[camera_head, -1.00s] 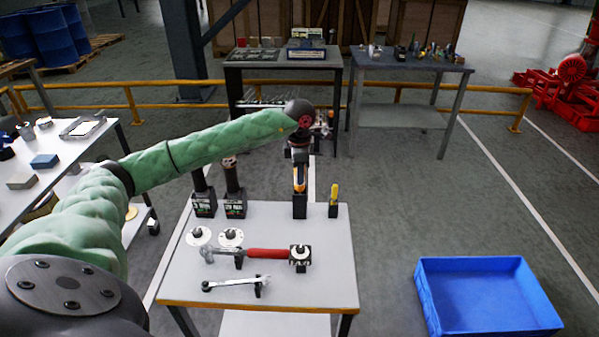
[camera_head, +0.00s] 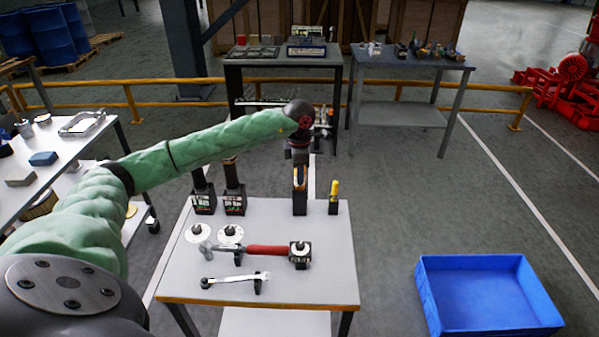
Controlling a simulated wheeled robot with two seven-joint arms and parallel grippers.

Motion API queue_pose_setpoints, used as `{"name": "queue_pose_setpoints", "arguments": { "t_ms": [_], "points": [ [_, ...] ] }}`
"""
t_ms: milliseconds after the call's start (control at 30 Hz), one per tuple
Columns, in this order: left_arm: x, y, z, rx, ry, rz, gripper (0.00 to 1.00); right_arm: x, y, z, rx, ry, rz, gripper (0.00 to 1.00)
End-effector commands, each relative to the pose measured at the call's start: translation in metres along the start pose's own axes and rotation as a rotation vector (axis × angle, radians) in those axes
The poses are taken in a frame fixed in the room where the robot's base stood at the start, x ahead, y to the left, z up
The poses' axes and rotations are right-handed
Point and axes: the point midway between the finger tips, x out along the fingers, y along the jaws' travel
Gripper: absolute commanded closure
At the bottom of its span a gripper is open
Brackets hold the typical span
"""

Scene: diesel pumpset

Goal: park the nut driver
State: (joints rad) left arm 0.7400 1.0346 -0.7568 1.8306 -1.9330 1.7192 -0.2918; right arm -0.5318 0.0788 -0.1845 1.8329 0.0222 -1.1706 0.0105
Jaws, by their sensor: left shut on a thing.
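My left arm reaches in from the left over the white-topped table. My left gripper (camera_head: 299,174) points down at the table's back edge. It is shut on the nut driver, whose orange-yellow handle (camera_head: 299,179) shows between the fingers. Directly below is a black block-shaped holder (camera_head: 300,206). The handle's lower end meets or overlaps the holder in the picture; I cannot tell how deep the driver sits. The shank is hidden. My right gripper is not in view.
A yellow-handled tool (camera_head: 334,190) stands in a small holder just right. Two black-handled tools (camera_head: 234,185) stand in holders to the left. A red-handled wrench (camera_head: 266,250) and a steel spanner (camera_head: 235,279) lie on stands in front. A blue bin (camera_head: 487,295) is at right.

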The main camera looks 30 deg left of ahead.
Motion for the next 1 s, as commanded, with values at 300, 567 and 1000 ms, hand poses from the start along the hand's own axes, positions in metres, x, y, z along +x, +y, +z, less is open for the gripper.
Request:
{"name": "queue_pose_setpoints", "arguments": {
  "t_ms": [300, 567, 1000],
  "points": [
    [0.003, 0.000, 0.000, 0.000, 0.000, 0.000, 0.53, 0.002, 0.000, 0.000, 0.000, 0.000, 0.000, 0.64],
    [0.004, 0.000, 0.000, 0.000, 0.000, 0.000, 0.45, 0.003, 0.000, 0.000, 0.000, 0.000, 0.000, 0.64],
    [-0.040, 0.001, 0.001, 0.000, -0.002, 0.003, 0.45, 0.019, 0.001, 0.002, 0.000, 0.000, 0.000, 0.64]
  ]
}}
